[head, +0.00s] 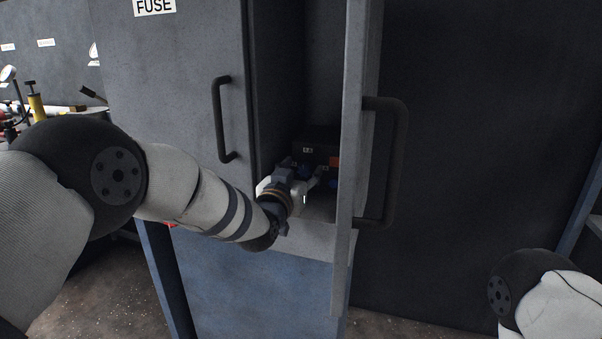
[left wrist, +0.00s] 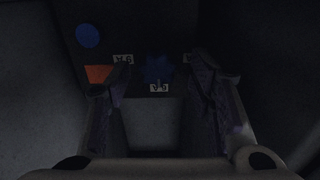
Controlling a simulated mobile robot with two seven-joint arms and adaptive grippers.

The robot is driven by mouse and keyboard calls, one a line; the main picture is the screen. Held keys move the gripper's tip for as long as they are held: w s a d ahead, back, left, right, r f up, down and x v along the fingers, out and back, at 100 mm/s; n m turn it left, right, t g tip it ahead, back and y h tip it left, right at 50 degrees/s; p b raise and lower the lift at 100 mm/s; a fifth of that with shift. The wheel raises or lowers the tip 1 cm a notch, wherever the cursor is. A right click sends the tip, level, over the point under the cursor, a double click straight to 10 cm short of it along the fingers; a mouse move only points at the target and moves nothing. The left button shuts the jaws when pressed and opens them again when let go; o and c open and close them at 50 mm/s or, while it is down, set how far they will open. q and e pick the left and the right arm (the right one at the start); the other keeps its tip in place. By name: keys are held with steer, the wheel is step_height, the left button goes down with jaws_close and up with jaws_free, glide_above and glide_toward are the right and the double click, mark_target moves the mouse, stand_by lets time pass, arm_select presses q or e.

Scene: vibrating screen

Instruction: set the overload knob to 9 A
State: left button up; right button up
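The blue overload knob (left wrist: 158,69) sits on a dark unit inside the open cabinet. Small white labels surround it in the left wrist view, one at each side and one below; they look upside down and are too dim to read surely. Which label the knob points to I cannot tell. In the head view the dark unit (head: 320,141) shows behind my left gripper (head: 305,178). In the left wrist view the left gripper (left wrist: 150,76) is open, its fingers on both sides of the knob, with visible gaps. My right gripper is out of view.
The open cabinet door (head: 350,240) with its dark handle (head: 393,160) stands just right of my left gripper. A closed grey panel marked FUSE (head: 170,75) is on the left. An orange patch (left wrist: 98,74) and a round blue part (left wrist: 88,36) lie near the knob.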

arm_select(q)
steer(key=v, duration=1.2)
steer(key=s+a+f+n+g+y, duration=0.1)
steer(key=s+a+f+g, duration=0.2)
steer(key=s+f, duration=0.55)
steer(key=s+a+f+g+y, duration=0.1)
steer(key=s+a+f+g, duration=0.35)
steer(key=f, duration=0.65)
steer(key=s+a+f+n+g+y, duration=0.1)
steer(key=s+a+f+g+y, duration=0.1)
steer(key=s+f, duration=0.6)
steer(key=s+a+f+g, duration=0.2)
steer(key=s+a+g, duration=0.1)
steer(key=s, duration=0.7)
steer(key=s+a+f+n+g+y, duration=0.1)
steer(key=s+a+f+g, duration=0.1)
steer(key=s, duration=0.8)
steer(key=s+a+f+n+g, duration=0.1)
steer(key=s+a+f+g, duration=0.2)
steer(key=s, duration=0.7)
steer(key=shift+s+a+f+g+y+p, duration=0.15)
steer(key=shift+s+a+g+y+p, duration=0.15)
steer(key=shift+g, duration=0.85)
